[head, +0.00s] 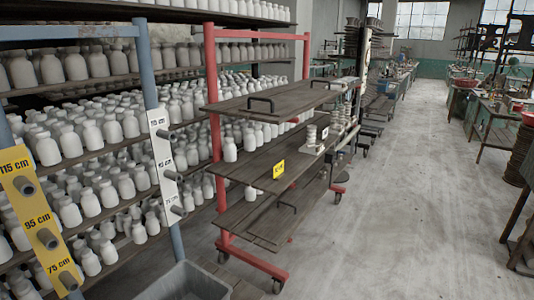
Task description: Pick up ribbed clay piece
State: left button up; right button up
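A small pale ribbed piece (311,136) stands upright on a light square board on the middle shelf of a red-framed rack. I cannot tell from here whether it is clay. More small pale pieces (337,118) stand close together just behind it, toward the shelf's far end. Neither of my grippers is in the head view.
The red rack (214,100) has dark plank shelves (240,165) and wheels. Shelves of white bottles (90,135) fill the left. A grey bin (185,284) sits at the bottom edge. Open concrete floor (400,220) lies right of the rack, with cluttered tables (500,125) beyond.

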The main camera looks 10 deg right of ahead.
aim_at(335, 115)
jog(key=i+l+z, duration=0.25)
jog(key=z, duration=0.15)
jog(key=i+l+z, duration=0.25)
jog(key=z, duration=0.15)
jog(key=i+l+z, duration=0.1)
jog(key=i+z, duration=0.3)
jog(key=i+l, duration=0.1)
jog(key=i, duration=0.7)
jog(key=i+l, duration=0.15)
jog(key=i, duration=0.7)
jog(key=i+l+u, duration=0.25)
jog(key=i+u, duration=0.15)
jog(key=i, duration=0.2)
jog(key=i+l+u, duration=0.4)
jog(key=i, duration=0.2)
